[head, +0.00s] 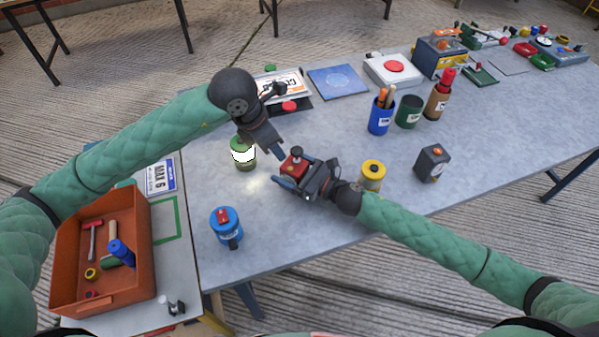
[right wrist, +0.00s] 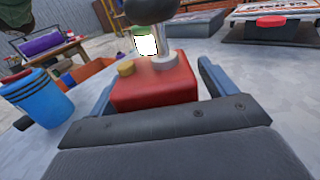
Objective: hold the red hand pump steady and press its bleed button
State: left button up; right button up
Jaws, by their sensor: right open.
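The red hand pump (head: 293,167) stands on the grey table, with a dark knob on top. In the right wrist view the pump (right wrist: 155,88) is a red block with a metal shaft under a black knob (right wrist: 150,10) and a small yellow button (right wrist: 126,69) on its top left. My right gripper (head: 288,174) is open, its blue fingers on either side of the red body. A gap shows between the body and the right-hand finger. My left gripper (head: 272,145) hangs just above and left of the pump, pointing down; its jaw opening is unclear.
A green can (head: 243,158) stands close left of the pump, a yellow can (head: 372,174) behind my right wrist. A blue canister (head: 226,226) is at the front left and a dark grey box (head: 432,162) at right. An orange bin (head: 139,290) holds tools. The table's front middle is clear.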

jog(key=shift+w+a, duration=0.15)
jog(key=shift+a, duration=0.1)
jog(key=c, duration=1.3)
pick_arm(q)
grip_shut()
pick_arm(e)
jog(key=shift+c, duration=0.6)
